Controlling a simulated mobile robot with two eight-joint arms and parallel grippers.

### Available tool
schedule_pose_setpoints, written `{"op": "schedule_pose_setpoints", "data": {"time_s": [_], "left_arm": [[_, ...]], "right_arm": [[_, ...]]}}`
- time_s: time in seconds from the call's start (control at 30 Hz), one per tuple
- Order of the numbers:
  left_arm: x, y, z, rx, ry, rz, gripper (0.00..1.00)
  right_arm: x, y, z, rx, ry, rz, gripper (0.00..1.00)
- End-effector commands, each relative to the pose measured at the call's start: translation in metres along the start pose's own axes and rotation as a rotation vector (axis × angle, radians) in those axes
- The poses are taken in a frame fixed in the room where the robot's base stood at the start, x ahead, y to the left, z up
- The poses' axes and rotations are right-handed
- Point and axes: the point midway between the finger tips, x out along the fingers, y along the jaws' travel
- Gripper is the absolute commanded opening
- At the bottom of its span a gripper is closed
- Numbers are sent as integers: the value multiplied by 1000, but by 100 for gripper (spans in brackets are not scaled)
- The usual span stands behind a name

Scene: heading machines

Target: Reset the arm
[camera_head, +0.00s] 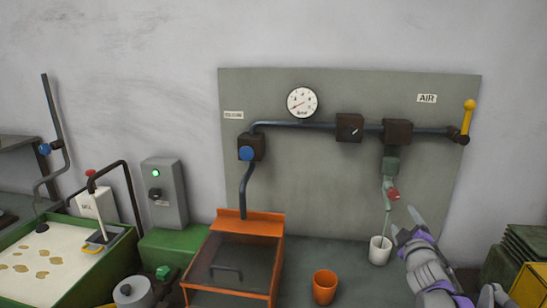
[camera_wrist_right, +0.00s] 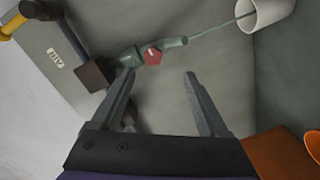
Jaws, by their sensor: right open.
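My right gripper (camera_head: 404,222) is at the lower right in the head view, close to the right of the white cup (camera_head: 380,251). In the right wrist view its two fingers (camera_wrist_right: 158,85) are apart with nothing between them. Beyond the fingertips is the grey-green air fitting with a red button (camera_wrist_right: 152,56), and its thin tube reaches into the white cup (camera_wrist_right: 265,12). The fitting also shows in the head view (camera_head: 390,180), hanging from the pipe. My left gripper is in neither view.
A grey panel (camera_head: 310,190) carries a gauge (camera_head: 302,102), pipes and a yellow-handled valve (camera_head: 469,115). An orange cup (camera_head: 324,287) and an orange-framed box (camera_head: 248,222) stand on the bench. A green-framed tank (camera_head: 55,265) is at left, a yellow box (camera_head: 530,285) at right.

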Motion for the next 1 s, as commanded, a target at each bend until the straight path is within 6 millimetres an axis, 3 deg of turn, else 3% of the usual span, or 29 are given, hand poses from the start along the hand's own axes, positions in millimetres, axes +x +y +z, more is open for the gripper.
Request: {"op": "schedule_pose_setpoints", "data": {"time_s": [0.17,0.3,0.5,0.6,0.7,0.8,1.0], "left_arm": [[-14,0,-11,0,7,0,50],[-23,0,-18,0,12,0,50],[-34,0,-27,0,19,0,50],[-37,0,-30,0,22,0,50],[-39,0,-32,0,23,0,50],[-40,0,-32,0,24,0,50],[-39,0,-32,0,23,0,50]], "right_arm": [[-88,-49,-11,290,-200,-147,78],[-174,-112,-9,512,-383,-320,78],[-290,-196,-5,716,-606,-571,78],[-333,-225,-3,771,-688,-669,78],[-362,-244,-2,799,-741,-734,78],[-376,-252,-1,813,-769,-766,78],[-378,-254,0,816,-777,-773,78]]}}
